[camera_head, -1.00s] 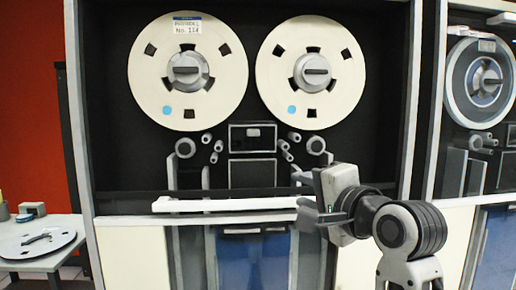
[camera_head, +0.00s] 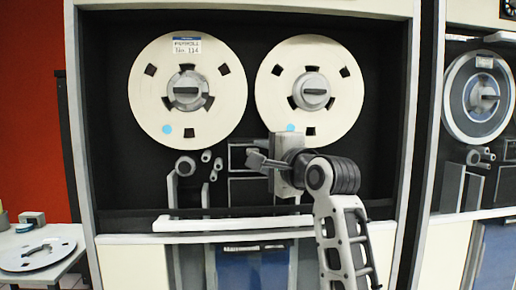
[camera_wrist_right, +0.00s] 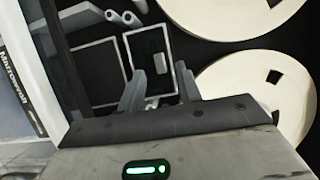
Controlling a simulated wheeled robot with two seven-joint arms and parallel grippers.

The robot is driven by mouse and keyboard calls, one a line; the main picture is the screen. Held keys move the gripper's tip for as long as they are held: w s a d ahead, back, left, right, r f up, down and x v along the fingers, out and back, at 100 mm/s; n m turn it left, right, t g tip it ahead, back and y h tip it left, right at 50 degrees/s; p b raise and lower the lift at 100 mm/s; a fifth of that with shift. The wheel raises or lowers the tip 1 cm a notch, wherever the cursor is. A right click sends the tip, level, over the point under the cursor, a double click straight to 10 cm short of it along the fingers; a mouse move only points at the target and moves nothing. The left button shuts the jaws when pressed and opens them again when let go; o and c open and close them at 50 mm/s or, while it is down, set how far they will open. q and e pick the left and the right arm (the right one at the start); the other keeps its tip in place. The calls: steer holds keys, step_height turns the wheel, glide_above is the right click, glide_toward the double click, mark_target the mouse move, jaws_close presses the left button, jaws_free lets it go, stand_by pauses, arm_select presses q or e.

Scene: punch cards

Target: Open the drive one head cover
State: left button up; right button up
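The drive one head cover, a small dark rectangular panel with a light frame, sits below and between the two reels. In the head view my right gripper (camera_head: 256,159) is in front of it and hides most of it. In the right wrist view the panel (camera_wrist_right: 135,58) shows a small grey knob (camera_wrist_right: 159,66). My right gripper (camera_wrist_right: 160,90) is open there, with its two fingers spread and nothing between them. The knob lies beyond the fingertips, roughly between them in the picture; I cannot tell if they touch anything. My left gripper is not in view.
The left reel (camera_head: 150,100) and right reel (camera_head: 345,80) are just above my gripper. Small rollers (camera_head: 206,156) stand left of the panel. A white horizontal bar (camera_head: 230,223) crosses below. A second tape drive (camera_head: 455,110) is at right, a side table (camera_head: 60,262) at left.

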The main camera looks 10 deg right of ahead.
steer(key=shift+x, duration=1.3)
jaws_close()
steer(key=shift+f, duration=0.1)
